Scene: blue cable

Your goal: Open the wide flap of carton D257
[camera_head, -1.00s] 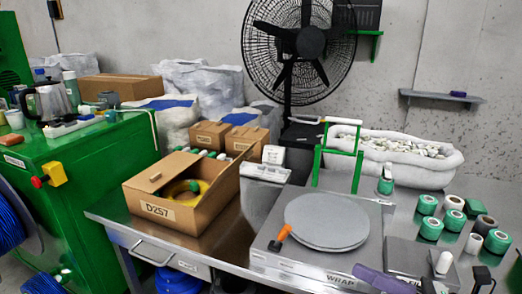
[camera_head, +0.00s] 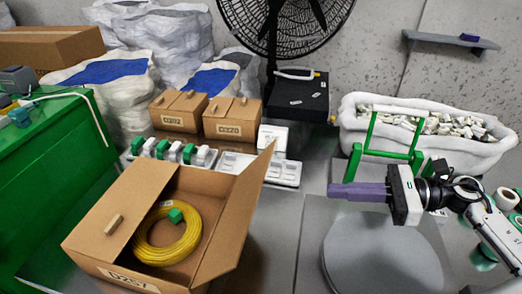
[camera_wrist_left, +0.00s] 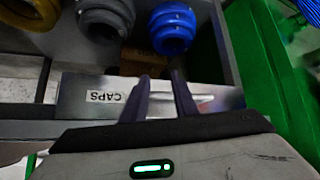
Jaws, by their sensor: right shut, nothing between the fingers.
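Carton D257 (camera_head: 228,235) stands on the table at lower left in the head view, its label (camera_head: 128,279) cut by the bottom edge. One flap stands raised on its right side. The left flap (camera_head: 108,205), with a small wooden block handle (camera_head: 114,224), lies nearly flat at the left of the opening. A yellow cable coil (camera_head: 186,250) with a green tag lies inside. My right gripper (camera_head: 335,192) is shut and empty, pointing left, right of the carton and apart from it. My left gripper (camera_wrist_left: 160,85) shows only in the left wrist view, its fingers apart and empty.
Small cartons (camera_head: 232,118) and a white tray with several green and white items stand behind. A green frame (camera_head: 385,152) and a round grey plate (camera_head: 385,262) are at right.

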